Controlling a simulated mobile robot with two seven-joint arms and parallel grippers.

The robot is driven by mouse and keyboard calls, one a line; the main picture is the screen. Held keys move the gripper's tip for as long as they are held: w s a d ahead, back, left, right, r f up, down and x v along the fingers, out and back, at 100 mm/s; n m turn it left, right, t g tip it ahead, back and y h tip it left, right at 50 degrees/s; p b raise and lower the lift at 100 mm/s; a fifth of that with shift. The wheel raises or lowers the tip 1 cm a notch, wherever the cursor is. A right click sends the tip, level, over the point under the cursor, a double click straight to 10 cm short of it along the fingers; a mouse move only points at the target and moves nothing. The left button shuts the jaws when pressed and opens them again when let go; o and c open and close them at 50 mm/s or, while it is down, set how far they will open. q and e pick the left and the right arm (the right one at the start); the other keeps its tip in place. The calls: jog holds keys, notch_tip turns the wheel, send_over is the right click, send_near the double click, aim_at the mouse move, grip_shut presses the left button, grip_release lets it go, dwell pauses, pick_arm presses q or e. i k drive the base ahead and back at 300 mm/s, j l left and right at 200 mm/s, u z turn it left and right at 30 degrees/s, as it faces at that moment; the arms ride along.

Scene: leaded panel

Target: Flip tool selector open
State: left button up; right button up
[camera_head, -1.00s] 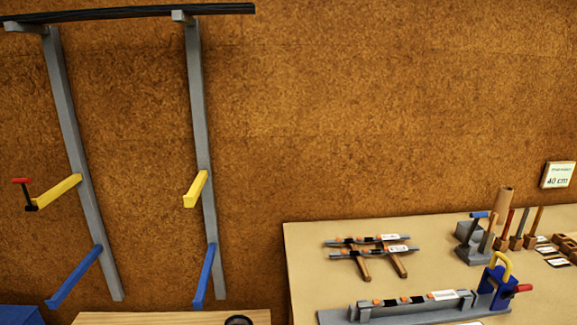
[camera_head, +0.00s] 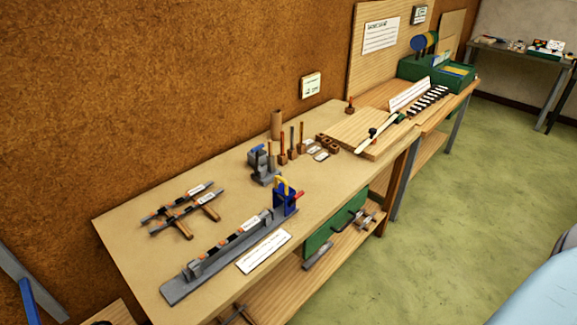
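The object called a tool selector is not plainly identifiable. On the workbench (camera_head: 140,250), a long grey fixture (camera_head: 180,290) carries a blue block (camera_head: 284,202) with a yellow handle and a red-tipped lever (camera_head: 299,195) at its right end. Behind it stands a small grey block device (camera_head: 265,172) with a blue top. Several wooden-handled tools (camera_head: 292,143) stand upright in holders beside it. Neither of my grippers is in view.
A wooden board (camera_head: 350,132) and a green machine (camera_head: 434,72) lie farther along the benches. Two tools with wooden handles (camera_head: 180,226) lie at the left. Green floor (camera_head: 460,190) is open at the right. A pale blue surface (camera_head: 545,290) fills the lower right corner.

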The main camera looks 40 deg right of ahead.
aim_at(298, 196)
jog(key=l+z, duration=0.1)
jog(key=z, duration=1.05)
jog(key=i+j, duration=0.05)
